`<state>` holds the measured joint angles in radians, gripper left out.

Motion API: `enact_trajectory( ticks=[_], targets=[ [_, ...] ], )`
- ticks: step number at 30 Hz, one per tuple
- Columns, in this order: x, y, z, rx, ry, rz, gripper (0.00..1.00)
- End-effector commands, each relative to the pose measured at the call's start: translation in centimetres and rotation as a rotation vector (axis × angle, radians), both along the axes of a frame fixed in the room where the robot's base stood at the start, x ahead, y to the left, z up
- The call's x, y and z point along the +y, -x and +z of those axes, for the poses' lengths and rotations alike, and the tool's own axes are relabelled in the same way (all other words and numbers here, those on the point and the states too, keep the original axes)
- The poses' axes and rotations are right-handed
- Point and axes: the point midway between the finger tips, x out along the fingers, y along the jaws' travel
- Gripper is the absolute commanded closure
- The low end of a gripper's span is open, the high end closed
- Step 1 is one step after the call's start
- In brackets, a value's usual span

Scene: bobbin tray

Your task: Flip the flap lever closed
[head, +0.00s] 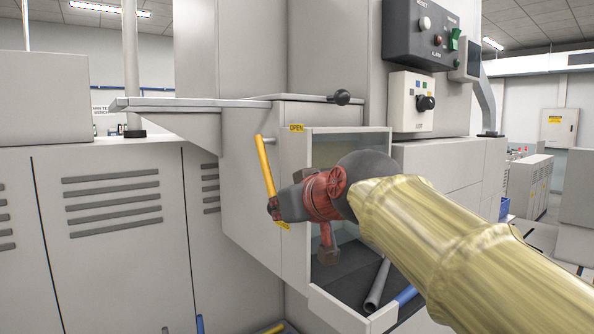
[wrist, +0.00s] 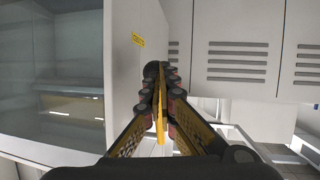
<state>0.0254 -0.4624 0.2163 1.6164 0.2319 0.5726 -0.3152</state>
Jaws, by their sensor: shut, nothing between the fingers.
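The flap lever (head: 266,166) is a yellow bar on the side face of the light grey machine housing. It points up, its top leaning slightly left, near a yellow OPEN label (head: 296,127). Its lower end is hidden at my gripper (head: 273,209). A second yellow label (head: 282,225) shows partly below the fingers. In the wrist view, my gripper (wrist: 164,72) has its fingers close together, with the yellow lever (wrist: 161,112) showing in line with the narrow gap. The fingers are shut and hold nothing. I cannot tell whether they touch the lever.
Right of the lever, a clear-fronted bin (head: 345,145) holds grey and blue tubes, partly hidden behind my arm. A control panel (head: 425,28) is upper right.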

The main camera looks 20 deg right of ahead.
Motion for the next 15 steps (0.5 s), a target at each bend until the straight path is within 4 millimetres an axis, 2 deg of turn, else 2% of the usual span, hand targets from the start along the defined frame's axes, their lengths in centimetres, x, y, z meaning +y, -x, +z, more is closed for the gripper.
enact_trajectory(
  ticks=[2, 15],
  targets=[
    [0.2, -0.4, -1.0, -0.034, -0.011, 0.001, 1.0],
    [0.8, -2.3, -1.8, -0.076, -0.024, 0.0, 1.0]
  ],
)
